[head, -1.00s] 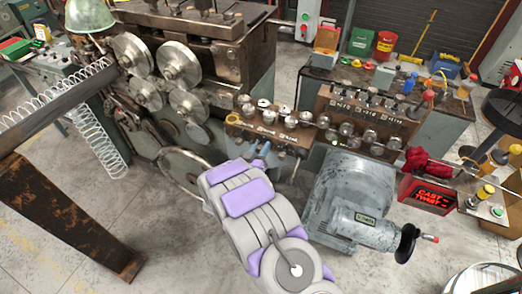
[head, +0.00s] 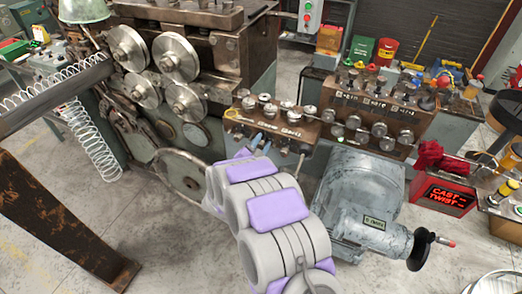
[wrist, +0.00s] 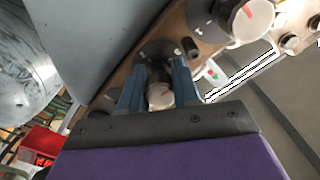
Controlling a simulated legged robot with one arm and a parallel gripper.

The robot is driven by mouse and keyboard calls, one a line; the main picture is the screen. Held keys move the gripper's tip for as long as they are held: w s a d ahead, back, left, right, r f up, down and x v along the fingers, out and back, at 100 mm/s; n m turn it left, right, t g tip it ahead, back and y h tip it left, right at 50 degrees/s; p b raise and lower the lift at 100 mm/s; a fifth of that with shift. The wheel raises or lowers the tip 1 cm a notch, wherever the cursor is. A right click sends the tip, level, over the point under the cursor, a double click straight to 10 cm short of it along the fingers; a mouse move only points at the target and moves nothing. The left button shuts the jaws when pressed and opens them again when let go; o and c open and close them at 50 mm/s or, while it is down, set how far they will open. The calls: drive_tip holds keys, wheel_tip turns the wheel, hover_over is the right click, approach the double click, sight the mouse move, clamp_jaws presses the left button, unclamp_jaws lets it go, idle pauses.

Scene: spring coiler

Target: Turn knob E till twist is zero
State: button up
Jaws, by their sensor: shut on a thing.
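My gripper (head: 258,143) is at the lower edge of the brown control panel (head: 240,127) in the head view. A red-lit display (head: 443,197) shows "CAST" and "TWIST", each followed by what looks like a dash; the values are too small to read surely.
Several other knobs sit close by on the panel, one large pale knob (wrist: 250,20) among them in the wrist view. A grey machine with a crank (head: 362,205) stands right of my arm. Large metal rollers (head: 174,57) and a coiled spring (head: 90,135) are at left.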

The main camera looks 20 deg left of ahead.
drive_tip(key=m+b, duration=0.3)
drive_tip(key=shift+f+b, duration=0.15)
drive_tip(key=shift+b, duration=0.15)
drive_tip(key=shift+m, duration=0.4)
drive_tip(key=o, duration=1.1)
drive_tip(key=shift+c, duration=0.2)
drive_tip(key=s+a+p, duration=0.1)
drive_tip(key=s+p, duration=0.1)
drive_tip(key=s, duration=1.5)
drive_tip(key=shift+s+a+p, duration=0.15)
drive_tip(key=shift+a+p, duration=0.1)
drive_tip(key=shift+p, duration=0.15)
